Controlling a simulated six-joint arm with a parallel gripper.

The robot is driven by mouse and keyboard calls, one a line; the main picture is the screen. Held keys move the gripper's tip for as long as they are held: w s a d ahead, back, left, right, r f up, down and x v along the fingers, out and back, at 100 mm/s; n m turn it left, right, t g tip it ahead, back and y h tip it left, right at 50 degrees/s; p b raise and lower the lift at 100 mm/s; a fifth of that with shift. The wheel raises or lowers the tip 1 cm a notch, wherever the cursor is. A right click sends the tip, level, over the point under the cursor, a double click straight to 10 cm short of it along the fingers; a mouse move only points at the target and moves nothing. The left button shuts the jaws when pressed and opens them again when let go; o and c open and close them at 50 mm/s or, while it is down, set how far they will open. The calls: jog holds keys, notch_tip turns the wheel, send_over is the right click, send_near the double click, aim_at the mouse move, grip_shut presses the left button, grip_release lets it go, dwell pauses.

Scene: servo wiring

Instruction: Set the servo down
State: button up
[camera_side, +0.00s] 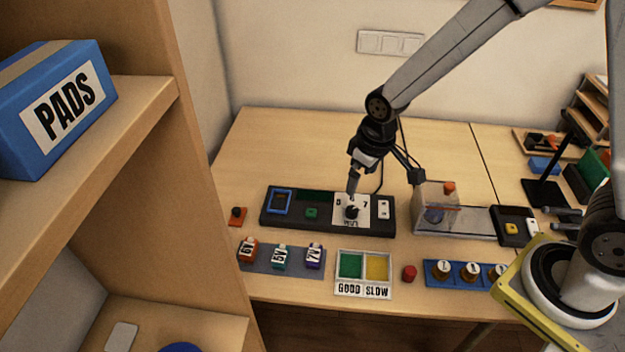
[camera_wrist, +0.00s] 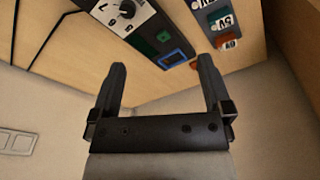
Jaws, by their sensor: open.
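My gripper (camera_side: 353,190) points down just above the dial (camera_side: 351,211) of the black console, in the side view. In the wrist view my gripper (camera_wrist: 161,80) has its two fingers apart, with nothing between them. The dial (camera_wrist: 126,10) is at the top left there, apart from the fingers. I cannot pick out the servo for certain. A clear box (camera_side: 433,205) right of the console has a blue round part inside and an orange piece on top, but I cannot tell if that is the servo.
The black console (camera_side: 296,220) has a blue-framed window and a green button. In front lie a grey strip (camera_side: 265,262) with labelled voltage packs, a GOOD/SLOW tray (camera_side: 362,289), a red button (camera_side: 409,273) and a blue rack (camera_side: 455,280). A wooden shelf (camera_side: 185,230) stands left. The table behind is clear.

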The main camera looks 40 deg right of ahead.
jog(key=w+a+f+n+g, duration=0.1)
jog(key=w+a+f+n, duration=0.1)
jog(key=w+a+f, duration=0.5)
jog(key=n, duration=0.3)
send_over(279, 253)
jog(key=shift+g, duration=0.4)
notch_tip(279, 253, down, 8)
jog(key=shift+w+a+r, duration=0.1)
jog(key=shift+a, duration=0.05)
jog(key=shift+f, duration=1.35)
jog(key=shift+f, duration=2.6)
jog(key=c, duration=1.2)
jog(key=shift+o, duration=0.2)
jog(key=shift+r, duration=0.15)
